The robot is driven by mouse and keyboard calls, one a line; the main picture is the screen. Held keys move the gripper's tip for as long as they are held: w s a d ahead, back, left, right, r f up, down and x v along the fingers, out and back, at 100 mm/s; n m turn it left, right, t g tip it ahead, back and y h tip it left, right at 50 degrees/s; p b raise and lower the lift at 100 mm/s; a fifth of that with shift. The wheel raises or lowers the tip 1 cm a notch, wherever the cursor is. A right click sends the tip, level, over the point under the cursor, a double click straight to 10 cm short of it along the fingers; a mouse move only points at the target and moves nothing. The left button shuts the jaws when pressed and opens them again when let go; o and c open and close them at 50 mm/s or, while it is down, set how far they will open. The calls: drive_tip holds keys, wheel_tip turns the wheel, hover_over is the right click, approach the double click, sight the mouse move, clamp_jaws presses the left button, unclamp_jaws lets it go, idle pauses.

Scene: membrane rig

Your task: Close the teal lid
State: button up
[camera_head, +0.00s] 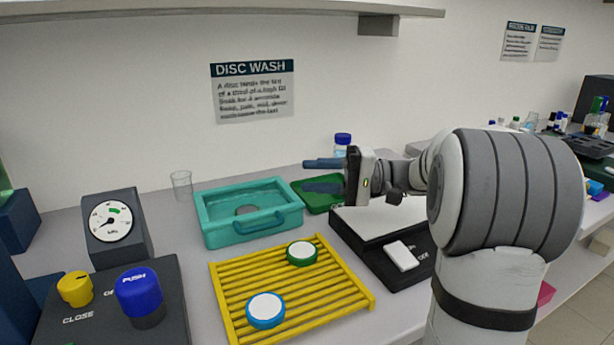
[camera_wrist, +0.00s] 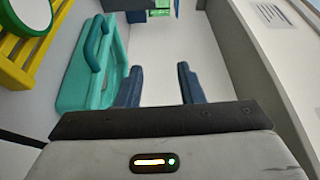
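The teal box (camera_head: 225,236) stands on the bench left of centre, with a raised rim and a recessed top. A grey round shape (camera_head: 247,210) shows inside the rim. A teal bar handle (camera_head: 265,224) runs along its front side; it also shows in the wrist view (camera_wrist: 95,45). I cannot tell any separate teal lid from the box. My gripper (camera_head: 305,175) is open and empty, its two blue fingers pointing left, just right of and above the box. In the wrist view the gap between the fingers (camera_wrist: 160,67) shows only bare pale surface.
A yellow rack (camera_head: 230,300) with a green-rimmed disc (camera_head: 302,253) and a blue-rimmed disc (camera_head: 266,310) lies in front. A green tray (camera_head: 312,201) is beside the box. A gauge (camera_head: 111,221), a blue button (camera_head: 138,290) and a beaker (camera_head: 181,185) stand left.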

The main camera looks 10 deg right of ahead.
drive_tip(key=shift+s+d+f, duration=0.1)
drive_tip(key=shift+s+d, duration=0.1)
drive_tip(key=shift+d, duration=0.95)
drive_tip(key=shift+s+d+f, duration=0.1)
drive_tip(key=shift+s+d, duration=0.1)
drive_tip(key=shift+d, duration=0.9)
drive_tip(key=shift+r, duration=0.1)
drive_tip(key=s+r+p, duration=0.3)
drive_tip(key=r+p, duration=0.7)
drive_tip(key=r, duration=0.4)
drive_tip(key=shift+s+d, duration=0.2)
drive_tip(key=shift+d, duration=0.2)
